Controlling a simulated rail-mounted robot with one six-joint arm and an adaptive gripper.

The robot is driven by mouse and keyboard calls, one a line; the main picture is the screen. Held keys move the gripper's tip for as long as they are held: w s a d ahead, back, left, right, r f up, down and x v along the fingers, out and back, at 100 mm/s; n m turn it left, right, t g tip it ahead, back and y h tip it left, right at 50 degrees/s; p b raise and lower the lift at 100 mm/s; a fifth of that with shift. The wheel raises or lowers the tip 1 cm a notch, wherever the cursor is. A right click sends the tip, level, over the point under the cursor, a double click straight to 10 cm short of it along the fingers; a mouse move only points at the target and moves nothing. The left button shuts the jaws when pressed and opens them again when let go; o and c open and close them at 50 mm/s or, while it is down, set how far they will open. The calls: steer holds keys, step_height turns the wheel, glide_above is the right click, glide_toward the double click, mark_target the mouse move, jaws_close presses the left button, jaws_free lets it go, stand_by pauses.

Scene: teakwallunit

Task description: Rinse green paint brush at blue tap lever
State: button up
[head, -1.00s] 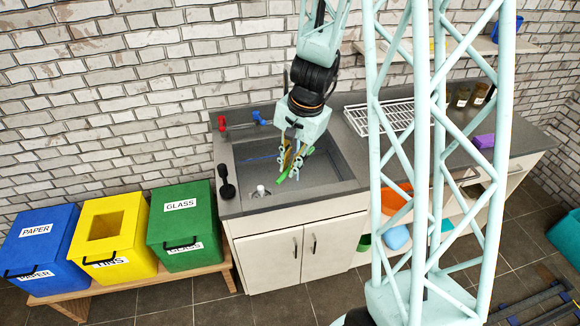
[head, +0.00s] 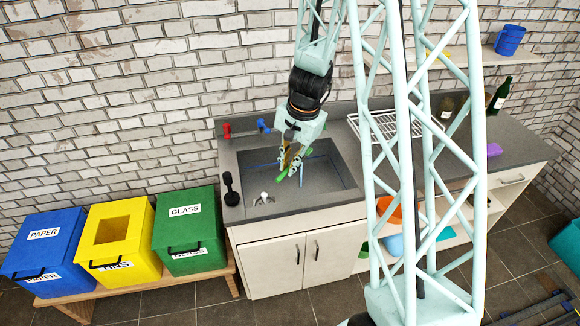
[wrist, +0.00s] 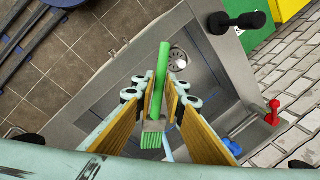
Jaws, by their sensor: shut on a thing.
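The green paint brush (wrist: 161,75) is between the two fingers of my gripper (wrist: 155,118) in the wrist view, its green handle pointing away and its ferrule and green bristles close to the camera. My gripper (head: 290,160) is shut on the brush and hangs over the grey sink (head: 335,181). In the head view the brush (head: 283,174) is partly hidden by the fingers. The blue tap lever (head: 264,126) is at the back edge of the sink, behind and left of my gripper. It also shows in the wrist view (wrist: 232,147), lower right.
A red tap lever (head: 227,131) is left of the blue one. A black plunger-like tool (head: 231,188) stands on the sink's left rim. Blue, yellow and green bins (head: 188,228) stand at the left. A white dish rack (head: 392,125) is on the counter at right.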

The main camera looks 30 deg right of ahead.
steer(key=w+d+f+p, duration=0.1)
steer(key=w+d+p, duration=0.1)
steer(key=w, duration=0.4)
steer(key=shift+w+f+p, duration=0.2)
steer(key=shift+w+p, duration=0.2)
steer(key=shift+p, duration=0.25)
steer(key=shift+s+d, duration=0.1)
steer(key=shift+d, duration=0.5)
stand_by(1.2)
steer(key=shift+a+b, duration=0.3)
steer(key=shift+a, duration=0.3)
stand_by(0.6)
steer(key=shift+d, duration=0.6)
steer(key=shift+s+b, duration=0.1)
steer(key=shift+b, duration=0.25)
stand_by(0.5)
steer(key=s+a+b, duration=0.2)
steer(key=s+b, duration=0.3)
steer(key=s, duration=0.2)
steer(key=shift+s+a, duration=0.15)
steer(key=shift+s, duration=0.1)
stand_by(0.8)
stand_by(0.6)
